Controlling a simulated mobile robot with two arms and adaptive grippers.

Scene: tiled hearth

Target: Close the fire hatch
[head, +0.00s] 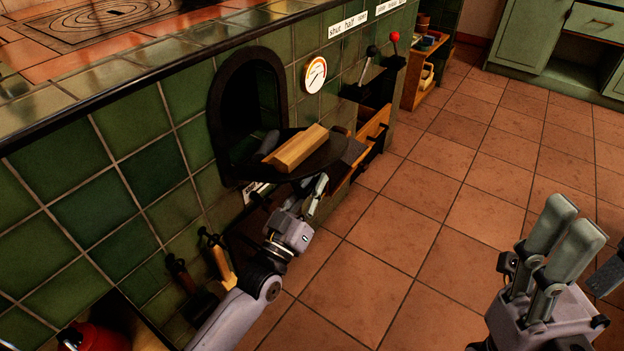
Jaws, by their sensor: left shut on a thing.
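The fire hatch (312,166) is a black, rounded plate. It is folded down and stands out roughly level from a black-framed arched opening (247,100) in the green tiled wall. A pale wooden block (297,150) lies on the hatch. My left gripper (300,192) is at the near edge of the hatch, just under the block, and is shut on the hatch. The exact contact of its fingers is partly hidden. My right gripper (562,240) is at the lower right, over the floor and far from the hatch.
A round dial (315,75) and levers with a black and a red knob (395,38) are right of the opening. An open wooden drawer (374,128) juts out beyond the hatch. Tools (218,258) hang below left. The tiled floor (440,200) at right is clear.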

